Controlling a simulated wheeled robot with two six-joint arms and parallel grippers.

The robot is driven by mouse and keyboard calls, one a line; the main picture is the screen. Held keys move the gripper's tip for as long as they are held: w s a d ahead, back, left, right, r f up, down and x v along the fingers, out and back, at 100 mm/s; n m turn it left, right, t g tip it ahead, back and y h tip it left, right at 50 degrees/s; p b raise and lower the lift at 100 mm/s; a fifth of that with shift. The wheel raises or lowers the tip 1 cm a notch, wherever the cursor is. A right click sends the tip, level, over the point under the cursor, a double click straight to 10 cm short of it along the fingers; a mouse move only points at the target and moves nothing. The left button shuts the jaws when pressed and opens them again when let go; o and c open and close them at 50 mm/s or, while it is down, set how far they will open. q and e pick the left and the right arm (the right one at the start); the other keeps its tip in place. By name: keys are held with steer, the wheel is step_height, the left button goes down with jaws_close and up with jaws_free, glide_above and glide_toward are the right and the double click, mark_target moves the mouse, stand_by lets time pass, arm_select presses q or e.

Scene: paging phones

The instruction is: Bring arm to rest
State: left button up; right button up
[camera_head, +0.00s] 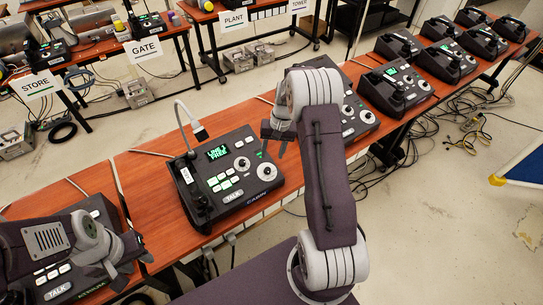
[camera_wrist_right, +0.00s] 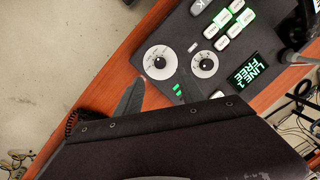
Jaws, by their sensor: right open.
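A black paging phone (camera_head: 228,178) stands on the wooden table, with its green screen reading LINE 1 FREE, two white dials and a TALK button. Its handset lies along its left side. My right gripper (camera_head: 274,146) is open and empty, above the phone's far right corner. In the right wrist view the phone (camera_wrist_right: 222,78) lies beyond my fingers (camera_wrist_right: 158,96), with its dials and screen clear. My left gripper (camera_head: 132,262) is at the lower left over another paging phone (camera_head: 62,281), which my left arm partly hides. I cannot tell how far its fingers are apart.
More phones (camera_head: 393,87) line the table toward the upper right. Tables at the back carry STORE (camera_head: 36,85), GATE (camera_head: 144,48) and PLANT (camera_head: 233,20) signs. Cables lie on the floor at right.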

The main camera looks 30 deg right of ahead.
stand_by(0.3)
steer(key=w+a+r+n+t, duration=0.1)
steer(key=w+a+r+n, duration=0.1)
steer(key=a+r, duration=0.35)
steer(key=s+a+r+n, duration=0.2)
steer(key=s+a+r, duration=0.35)
steer(key=s, duration=0.25)
steer(key=s+f+h, duration=0.1)
steer(key=s+f, duration=0.1)
steer(key=s, duration=0.4)
steer(key=s+a+f+n, duration=0.1)
steer(key=s+f, duration=0.1)
steer(key=s, duration=0.4)
steer(key=shift+s+a+f+h, duration=0.25)
steer(key=shift+s+f+h, duration=0.1)
steer(key=shift+h, duration=0.05)
steer(key=shift+s, duration=0.1)
